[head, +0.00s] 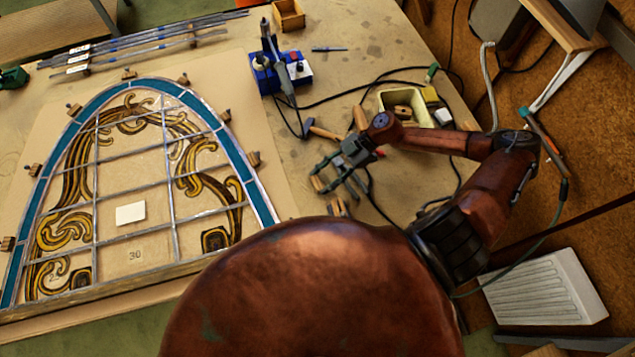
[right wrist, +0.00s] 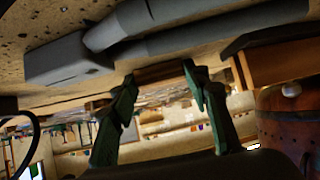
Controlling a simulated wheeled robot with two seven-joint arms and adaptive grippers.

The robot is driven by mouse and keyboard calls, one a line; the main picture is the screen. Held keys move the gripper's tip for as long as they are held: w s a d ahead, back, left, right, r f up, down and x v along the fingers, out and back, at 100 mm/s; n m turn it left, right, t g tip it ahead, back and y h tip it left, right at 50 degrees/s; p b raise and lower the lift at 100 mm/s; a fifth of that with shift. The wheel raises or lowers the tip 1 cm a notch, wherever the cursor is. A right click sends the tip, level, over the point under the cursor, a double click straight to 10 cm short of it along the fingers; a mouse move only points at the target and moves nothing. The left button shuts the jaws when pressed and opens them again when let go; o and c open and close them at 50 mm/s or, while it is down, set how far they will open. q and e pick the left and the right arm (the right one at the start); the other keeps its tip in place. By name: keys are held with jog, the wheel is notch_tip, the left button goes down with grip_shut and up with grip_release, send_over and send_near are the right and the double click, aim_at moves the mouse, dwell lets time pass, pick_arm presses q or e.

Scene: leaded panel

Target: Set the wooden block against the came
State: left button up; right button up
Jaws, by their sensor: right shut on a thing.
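The leaded panel (head: 130,254) lies on the left of the bench, with a teal glass border and grey lead came (head: 247,187) along its curved edge. Small wooden blocks (head: 253,158) stand around that edge. My right gripper (head: 334,180) is right of the panel, apart from it, low over the bench. In the right wrist view its green fingers are shut on a brown wooden block (right wrist: 158,73). The fingers and block are dark there, and the block's far side is hidden. My left gripper is not in view.
A hammer (head: 322,131) lies above my right gripper. A blue soldering station (head: 282,72), cables and a cream tray (head: 407,101) are nearby. Loose came strips (head: 150,40) lie at the back. Board between panel and gripper looks mostly clear.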

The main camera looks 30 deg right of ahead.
jog(key=shift+c, duration=1.4)
